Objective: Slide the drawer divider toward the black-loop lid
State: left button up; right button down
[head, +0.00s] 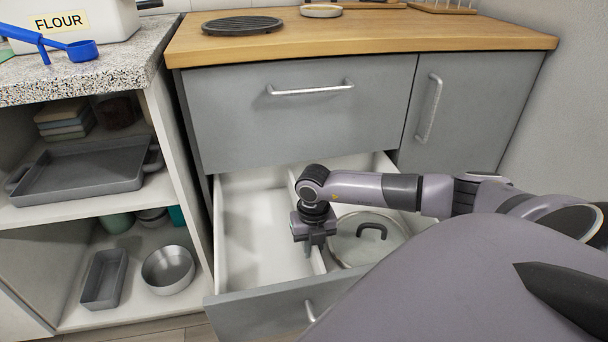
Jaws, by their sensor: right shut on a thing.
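The lower drawer (240,308) is open, with a white inside. A thin white divider (318,262) runs front to back in it. The lid (352,250) with a black loop handle (372,229) lies in the compartment right of the divider. My right gripper (316,250) points down into the drawer and is shut on the divider, just left of the lid. The gripper and wrist hide the middle of the divider, and my arm covers part of the right compartment. My left gripper is not in view.
The left drawer compartment (262,235) looks empty. A closed upper drawer (290,118) sits above, under a wooden counter (400,40). Open shelves at the left hold a grey tray (85,168), a loaf pan (104,278) and a metal bowl (168,270).

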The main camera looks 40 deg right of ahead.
jog(key=c, duration=1.2)
grip_release()
jog(key=shift+o, duration=0.2)
jog(key=shift+r, duration=0.35)
notch_tip(320, 180, up, 6)
jog(key=shift+r+p, duration=0.1)
jog(key=shift+p, duration=1.05)
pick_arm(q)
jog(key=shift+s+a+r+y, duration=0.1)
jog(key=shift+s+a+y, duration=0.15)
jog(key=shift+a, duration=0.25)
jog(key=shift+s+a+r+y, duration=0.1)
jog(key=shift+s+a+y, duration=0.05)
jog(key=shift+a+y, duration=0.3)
pick_arm(e)
jog(key=shift+r, duration=0.15)
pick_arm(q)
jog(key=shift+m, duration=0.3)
